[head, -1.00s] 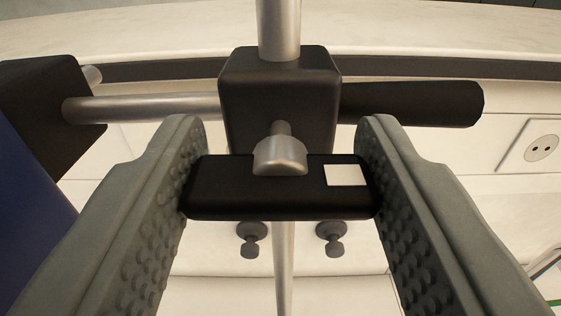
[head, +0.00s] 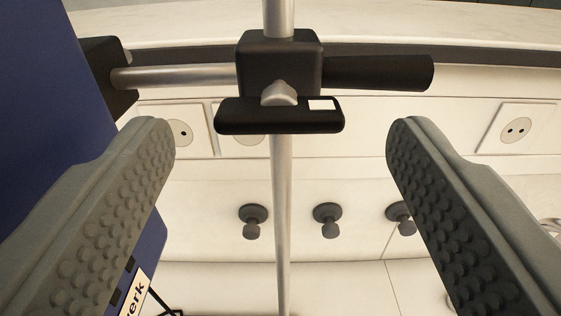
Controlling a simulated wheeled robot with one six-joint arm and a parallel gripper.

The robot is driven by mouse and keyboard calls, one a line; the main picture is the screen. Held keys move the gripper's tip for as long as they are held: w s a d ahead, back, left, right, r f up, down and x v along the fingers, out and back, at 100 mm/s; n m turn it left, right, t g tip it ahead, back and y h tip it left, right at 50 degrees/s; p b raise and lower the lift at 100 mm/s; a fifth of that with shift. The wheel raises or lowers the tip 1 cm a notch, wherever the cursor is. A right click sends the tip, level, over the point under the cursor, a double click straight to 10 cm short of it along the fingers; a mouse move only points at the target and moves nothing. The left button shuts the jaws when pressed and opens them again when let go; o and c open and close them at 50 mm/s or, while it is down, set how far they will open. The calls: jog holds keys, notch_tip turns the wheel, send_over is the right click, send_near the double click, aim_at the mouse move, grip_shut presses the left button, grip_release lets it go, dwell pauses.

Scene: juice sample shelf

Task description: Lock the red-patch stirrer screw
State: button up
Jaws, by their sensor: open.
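A black clamp block (head: 262,62) sits on a vertical metal rod (head: 281,200). On its front is a screw with a metal hub (head: 278,95) and a wide black bar handle (head: 270,124), which lies level. The handle carries a white patch (head: 321,104) at its right end; I see no red patch. My gripper (head: 280,148) is open and empty. Its two grey studded fingers stand wide apart, left and right of the handle and nearer to me, touching nothing.
A metal crossbar (head: 185,76) runs left from the clamp to a dark block (head: 105,75) by a blue panel (head: 62,110). A black grip (head: 378,72) sticks out to the right. Wall sockets (head: 515,128) and several dark knobs (head: 327,215) are behind.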

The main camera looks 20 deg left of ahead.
jog(key=v, duration=1.3)
jog(key=shift+s, duration=0.1)
